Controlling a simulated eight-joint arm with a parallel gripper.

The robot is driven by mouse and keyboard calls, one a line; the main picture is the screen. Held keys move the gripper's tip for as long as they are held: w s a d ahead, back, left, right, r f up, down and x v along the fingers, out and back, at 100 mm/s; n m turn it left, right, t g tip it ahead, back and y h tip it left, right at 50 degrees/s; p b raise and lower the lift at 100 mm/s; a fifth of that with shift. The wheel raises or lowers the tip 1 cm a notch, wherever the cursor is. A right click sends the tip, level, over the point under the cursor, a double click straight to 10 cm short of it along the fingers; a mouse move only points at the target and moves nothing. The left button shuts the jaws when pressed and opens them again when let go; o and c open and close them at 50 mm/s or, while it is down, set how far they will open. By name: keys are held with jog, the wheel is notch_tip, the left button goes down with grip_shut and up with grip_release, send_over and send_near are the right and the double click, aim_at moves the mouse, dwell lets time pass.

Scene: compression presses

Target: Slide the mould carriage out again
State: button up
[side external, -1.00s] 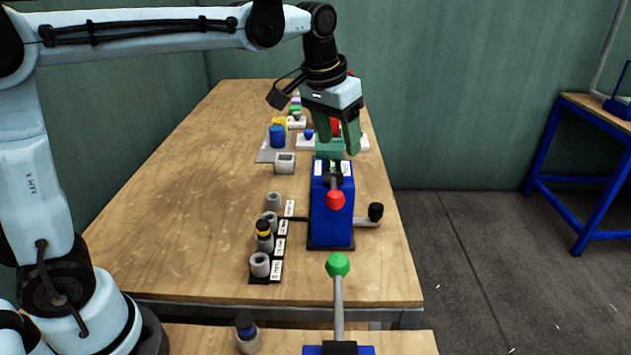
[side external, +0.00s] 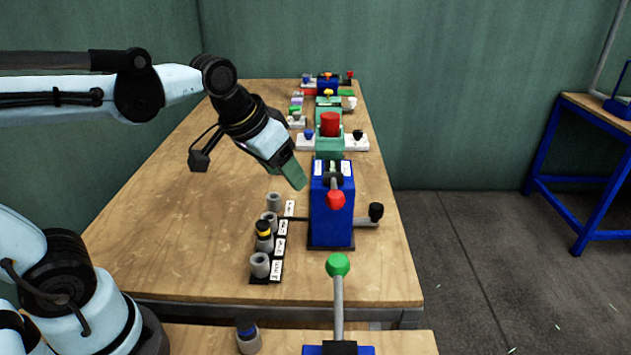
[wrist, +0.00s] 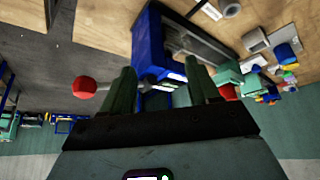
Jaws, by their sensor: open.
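The blue press (side external: 331,220) stands near the table's right edge, with a red-knobbed lever (side external: 335,199) on top. A black knob (side external: 376,211) on a grey arm sticks out at its lower right. I cannot clearly make out the mould carriage; the press body hides its inside in the side view. My gripper (side external: 297,180) is tilted down to the right, just left of the press top. In the wrist view my gripper (wrist: 161,88) is open and empty, with the blue press (wrist: 150,45) beyond its fingers and the red knob (wrist: 85,87) to the left.
A labelled rack (side external: 266,275) with several grey cups stands left of the press. A green-knobbed lever (side external: 338,265) rises in front. A green fixture with a red cylinder (side external: 330,124) stands behind. The table's left part (side external: 180,200) is clear.

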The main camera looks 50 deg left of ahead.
jog(key=shift+s+a+f+t, duration=0.15)
jog(key=shift+s+f+t, duration=0.05)
jog(key=shift+s+f, duration=0.5)
jog(key=shift+s+a+f+t, duration=0.1)
jog(key=shift+s+f+t, duration=0.1)
jog(key=shift+s+f, duration=0.5)
jog(key=shift+s+r, duration=0.1)
jog(key=shift+s, duration=0.05)
jog(key=w+r+g, duration=0.1)
jog(key=w+r, duration=0.1)
jog(key=w, duration=0.1)
jog(key=w+d+r+g, duration=0.1)
jog(key=w+r, duration=0.1)
jog(key=w, duration=0.2)
jog(key=w+d+r, duration=0.1)
jog(key=w+r, duration=0.1)
jog(key=w, duration=0.2)
jog(key=shift+w+d+g, duration=0.15)
jog(key=shift+w+g, duration=0.05)
jog(key=shift+g, duration=0.2)
jog(key=w+d+g, duration=0.2)
jog(key=w, duration=0.5)
jog(key=g, duration=0.2)
send_over(376, 206)
notch_tip(376, 206, down, 5)
notch_tip(376, 206, down, 12)
jog(key=shift+s, duration=0.1)
